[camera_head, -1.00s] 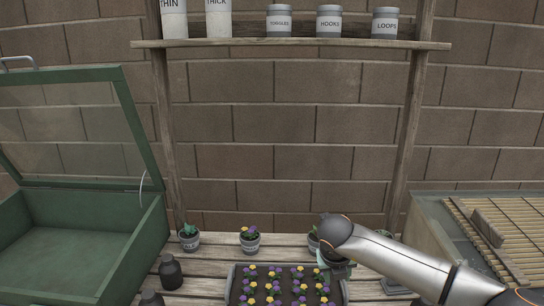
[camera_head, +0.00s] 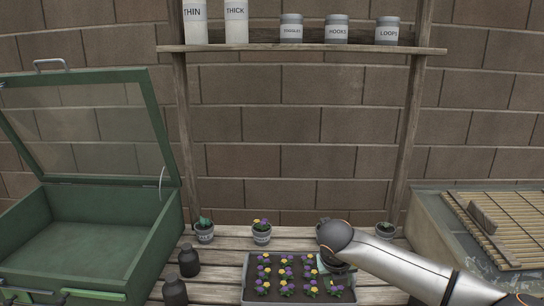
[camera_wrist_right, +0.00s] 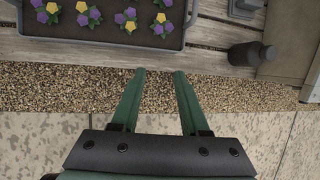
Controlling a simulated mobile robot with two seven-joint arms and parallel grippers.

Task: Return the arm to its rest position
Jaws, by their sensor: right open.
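My right arm comes in from the right in the head view, its rounded dark joint over the right side of the flower tray. My right gripper (camera_wrist_right: 160,72) shows in the right wrist view with two dark green fingers apart and nothing between them. It points over gravel, just short of the wooden bench edge. In the head view the arm largely hides this gripper. My left gripper is not in view.
A grey tray (camera_head: 247,281) of purple and yellow flowers sits on the slatted bench (camera_head: 215,262). Small pots (camera_head: 262,233) line its back; dark bottles (camera_head: 188,262) stand left. A green cold frame (camera_head: 150,235) is open at left. A shelf (camera_head: 300,48) of labelled containers hangs above.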

